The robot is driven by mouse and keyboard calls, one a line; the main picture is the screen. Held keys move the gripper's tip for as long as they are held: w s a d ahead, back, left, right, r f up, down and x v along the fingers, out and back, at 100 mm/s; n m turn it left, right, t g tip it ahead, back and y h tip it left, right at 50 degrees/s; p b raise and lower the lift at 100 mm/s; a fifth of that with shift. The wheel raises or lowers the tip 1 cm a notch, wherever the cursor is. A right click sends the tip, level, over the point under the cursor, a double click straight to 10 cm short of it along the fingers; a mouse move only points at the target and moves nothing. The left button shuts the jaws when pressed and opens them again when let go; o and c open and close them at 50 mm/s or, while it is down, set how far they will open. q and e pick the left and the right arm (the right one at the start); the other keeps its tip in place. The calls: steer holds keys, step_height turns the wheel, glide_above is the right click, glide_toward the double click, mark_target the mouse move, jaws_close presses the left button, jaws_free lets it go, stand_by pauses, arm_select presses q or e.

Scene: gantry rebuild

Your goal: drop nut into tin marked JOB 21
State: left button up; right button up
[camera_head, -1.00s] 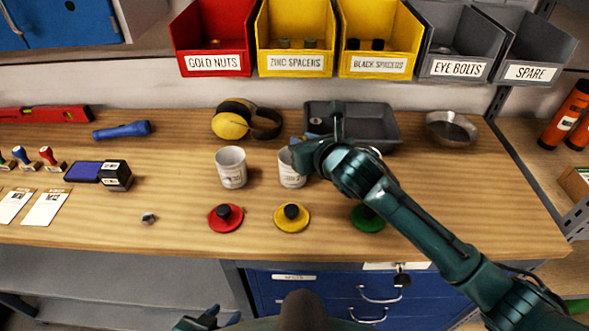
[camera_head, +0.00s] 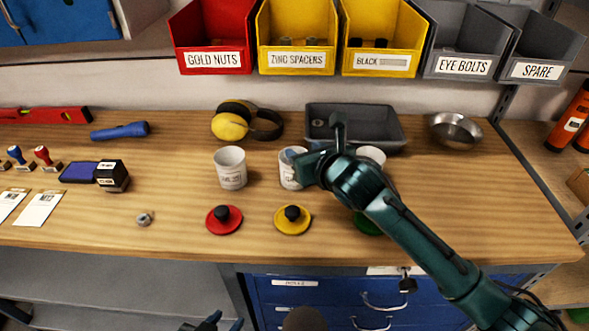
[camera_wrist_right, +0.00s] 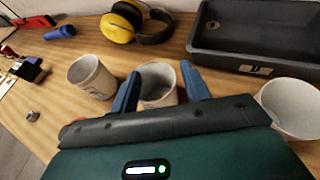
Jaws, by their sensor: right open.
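A small metal nut (camera_head: 144,218) lies on the bench at the left front; it also shows in the right wrist view (camera_wrist_right: 33,116). Three white tins stand in a row: a left tin (camera_head: 230,170), a middle tin (camera_head: 288,176) and a right tin (camera_head: 372,154), partly hidden by my right arm. Their labels are too small to read. My right gripper (camera_wrist_right: 160,82) is open, its fingers appearing either side of the middle tin (camera_wrist_right: 158,94); contact cannot be told. My left gripper (camera_head: 222,321) barely shows at the bottom edge, its opening unclear.
Red (camera_head: 224,220), yellow (camera_head: 293,220) and green (camera_head: 367,221) lids lie before the tins. Behind are earmuffs (camera_head: 230,125), a grey tray (camera_head: 385,135) and a metal bowl (camera_head: 455,130). Stamps and an ink pad are left. Bench around the nut is clear.

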steer(key=shift+s, duration=0.1)
steer(key=v, duration=1.3)
steer(key=shift+r, duration=0.15)
